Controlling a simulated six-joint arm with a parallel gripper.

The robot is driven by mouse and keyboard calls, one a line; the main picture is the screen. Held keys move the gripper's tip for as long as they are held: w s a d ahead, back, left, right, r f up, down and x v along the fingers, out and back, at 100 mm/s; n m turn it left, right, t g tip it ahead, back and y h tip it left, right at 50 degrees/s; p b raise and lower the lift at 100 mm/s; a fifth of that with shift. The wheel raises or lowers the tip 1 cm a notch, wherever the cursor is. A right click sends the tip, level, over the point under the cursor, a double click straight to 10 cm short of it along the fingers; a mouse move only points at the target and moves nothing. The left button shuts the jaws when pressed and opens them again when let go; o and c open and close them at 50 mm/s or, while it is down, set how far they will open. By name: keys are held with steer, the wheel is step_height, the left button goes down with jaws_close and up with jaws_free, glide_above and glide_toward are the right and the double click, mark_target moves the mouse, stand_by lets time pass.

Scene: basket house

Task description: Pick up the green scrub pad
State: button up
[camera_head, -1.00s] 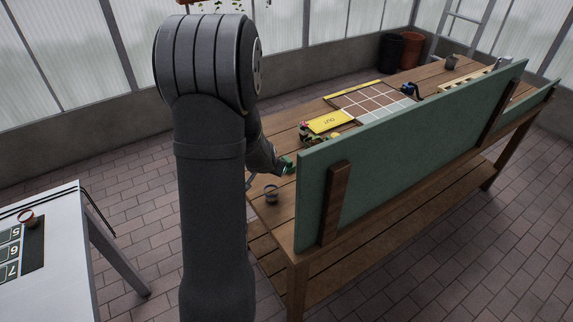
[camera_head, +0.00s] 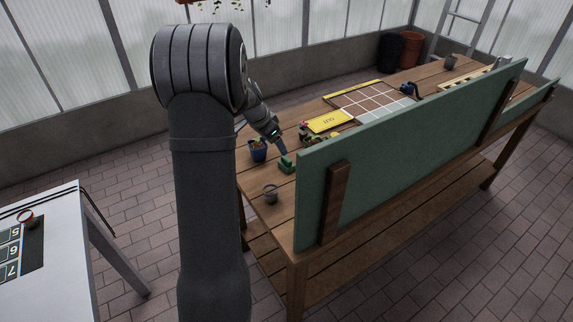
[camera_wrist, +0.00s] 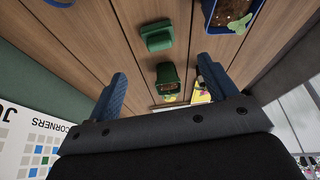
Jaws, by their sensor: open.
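The green scrub pad, which looks like a green block with a raised top (camera_wrist: 157,36), lies on the wooden bench, in the upper middle of the wrist view. In the head view it is a small green shape (camera_head: 285,168) below my gripper (camera_head: 282,149). A small green open container (camera_wrist: 168,78) stands close to it, between it and my gripper in the wrist view. My gripper (camera_wrist: 165,84) is open, its two blue fingers wide apart with nothing held between them. I cannot tell its exact height above the bench.
A blue pot with soil and a plant (camera_head: 258,150) stands left of the pad; a grey pot (camera_head: 270,193) stands nearer the bench end. A green upright panel (camera_head: 400,140) runs along the right. A yellow sign (camera_head: 328,121) and a tiled grid (camera_head: 372,101) lie farther back.

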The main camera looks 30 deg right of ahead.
mark_target(284, 160)
steer(key=x, duration=0.7)
steer(key=shift+x, duration=2.65)
steer(key=shift+s+d, duration=0.1)
steer(key=shift+c, duration=0.5)
steer(key=shift+r, duration=0.1)
steer(key=c, duration=1)
